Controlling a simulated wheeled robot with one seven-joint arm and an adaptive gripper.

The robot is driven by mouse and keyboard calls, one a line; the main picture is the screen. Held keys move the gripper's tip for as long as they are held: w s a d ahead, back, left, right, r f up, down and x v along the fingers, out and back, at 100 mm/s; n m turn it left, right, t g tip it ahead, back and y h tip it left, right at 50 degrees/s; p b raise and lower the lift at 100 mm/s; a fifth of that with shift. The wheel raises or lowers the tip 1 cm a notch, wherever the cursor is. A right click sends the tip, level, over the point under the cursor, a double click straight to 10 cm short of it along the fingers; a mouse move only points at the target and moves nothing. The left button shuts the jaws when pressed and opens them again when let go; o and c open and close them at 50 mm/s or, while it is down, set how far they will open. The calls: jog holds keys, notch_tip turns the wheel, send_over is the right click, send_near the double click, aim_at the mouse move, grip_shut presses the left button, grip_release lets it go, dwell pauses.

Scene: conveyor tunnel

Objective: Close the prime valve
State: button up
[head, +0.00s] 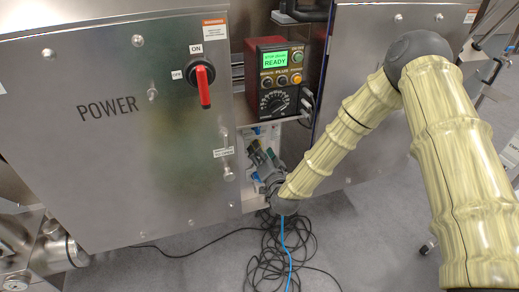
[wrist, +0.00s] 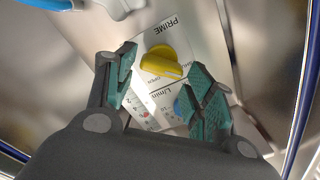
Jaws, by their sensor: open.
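The prime valve is a yellow knob (wrist: 162,62) on a white label plate (wrist: 185,38) marked PRIME, seen upside down in the wrist view. The word OPEN shows beside the knob. My gripper (wrist: 166,92) is open, with its green-padded fingers apart and pointing toward the knob. The knob lies just beyond the fingertips, between their lines, and no contact shows. In the head view my gripper (head: 262,160) reaches into the gap below the control box, and the yellow knob cannot be made out there.
A control box (head: 275,80) with a green READY screen sits above my gripper. A POWER cabinet (head: 130,130) with a red switch handle (head: 204,86) stands left. Black cables (head: 265,255) lie on the floor.

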jog(key=v, duration=0.9)
jog(key=shift+s, duration=0.2)
